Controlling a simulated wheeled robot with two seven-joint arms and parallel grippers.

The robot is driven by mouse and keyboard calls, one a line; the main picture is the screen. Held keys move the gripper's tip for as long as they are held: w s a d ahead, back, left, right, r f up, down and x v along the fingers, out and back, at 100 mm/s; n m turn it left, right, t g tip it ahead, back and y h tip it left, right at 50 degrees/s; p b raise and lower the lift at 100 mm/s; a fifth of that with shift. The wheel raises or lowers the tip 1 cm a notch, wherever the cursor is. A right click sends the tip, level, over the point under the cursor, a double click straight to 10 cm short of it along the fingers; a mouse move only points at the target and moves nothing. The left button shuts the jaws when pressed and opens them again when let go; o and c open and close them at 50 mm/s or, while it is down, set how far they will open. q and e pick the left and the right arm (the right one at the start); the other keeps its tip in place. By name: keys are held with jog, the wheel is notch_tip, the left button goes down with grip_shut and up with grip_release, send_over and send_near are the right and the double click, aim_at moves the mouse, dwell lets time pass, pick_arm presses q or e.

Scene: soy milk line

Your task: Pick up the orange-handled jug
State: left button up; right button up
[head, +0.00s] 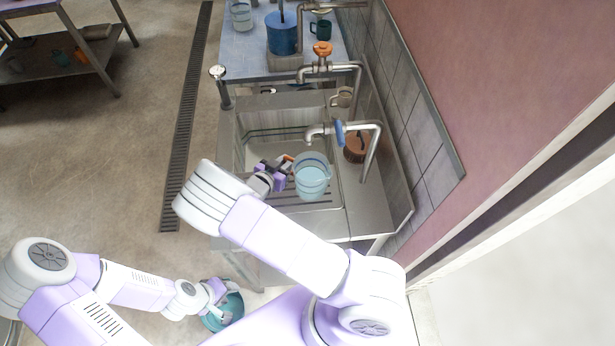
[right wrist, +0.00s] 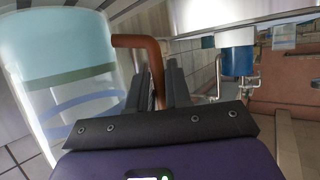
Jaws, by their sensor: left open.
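The jug (head: 312,182) is clear with a pale blue tint and is in the sink area, just below and left of the blue-handled tap. In the right wrist view the jug (right wrist: 60,90) fills the left side, and its orange-brown handle (right wrist: 140,42) runs down between my fingers. My right gripper (head: 279,170) is beside the jug on its left; in the wrist view its dark fingers (right wrist: 158,88) are close together on the handle. I cannot tell whether the jug touches the sink grate. My left gripper (head: 218,292) is open, low at the bottom, by a teal container (head: 224,312).
A brown pot (head: 355,148) stands right of the jug. A blue pot (head: 282,34) is on the back counter. The tiled wall bounds the right; the left floor is open.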

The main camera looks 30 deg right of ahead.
grip_shut()
notch_tip(320, 180, up, 10)
jog(key=shift+r+p, duration=0.1)
jog(key=shift+p, duration=0.9)
